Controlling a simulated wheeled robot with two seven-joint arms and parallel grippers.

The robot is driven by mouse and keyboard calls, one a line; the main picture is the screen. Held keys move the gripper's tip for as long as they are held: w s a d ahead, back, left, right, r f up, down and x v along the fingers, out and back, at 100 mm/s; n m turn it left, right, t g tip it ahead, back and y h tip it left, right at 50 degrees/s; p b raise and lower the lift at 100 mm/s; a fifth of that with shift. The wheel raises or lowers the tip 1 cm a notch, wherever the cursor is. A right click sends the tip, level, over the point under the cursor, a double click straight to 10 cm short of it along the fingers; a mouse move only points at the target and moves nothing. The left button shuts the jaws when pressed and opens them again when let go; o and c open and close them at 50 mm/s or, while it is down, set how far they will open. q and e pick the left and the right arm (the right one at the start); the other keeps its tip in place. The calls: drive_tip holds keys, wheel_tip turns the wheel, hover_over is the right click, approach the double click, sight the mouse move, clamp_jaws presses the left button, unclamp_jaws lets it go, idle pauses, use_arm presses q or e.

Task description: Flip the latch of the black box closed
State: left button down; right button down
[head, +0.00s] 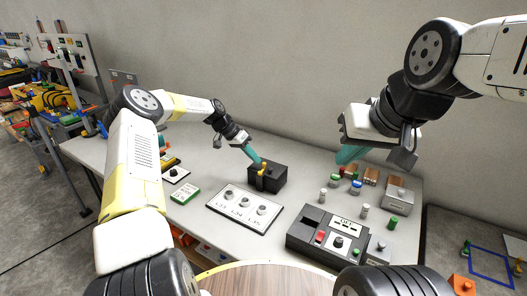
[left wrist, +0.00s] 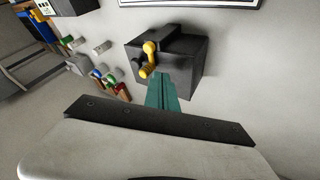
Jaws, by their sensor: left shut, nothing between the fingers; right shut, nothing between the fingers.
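The black box (head: 270,179) stands on the grey table near its middle, with a yellow latch (head: 262,167) on its side. In the left wrist view the box (left wrist: 180,68) shows with the yellow latch (left wrist: 149,58), two rounded yellow ends at its edge. My left gripper (head: 255,157) is shut, its teal fingertips right at the latch in the head view. In the left wrist view the fingers (left wrist: 163,95) are just in front of the box, beside the latch; I cannot tell if they touch. My right gripper (head: 350,154) is shut and empty, above the right part of the table.
A white panel with round knobs (head: 233,213) lies in front of the box. A dark control unit (head: 298,237) and several small bottles stand to the right. A green-and-white card (head: 185,193) lies to the left. A grey wall backs the table.

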use_arm(q)
drive_tip(key=shift+s+d, duration=0.25)
drive_tip(key=shift+s, duration=0.55)
drive_tip(key=v, duration=0.7)
drive_tip(key=shift+a+r, duration=0.3)
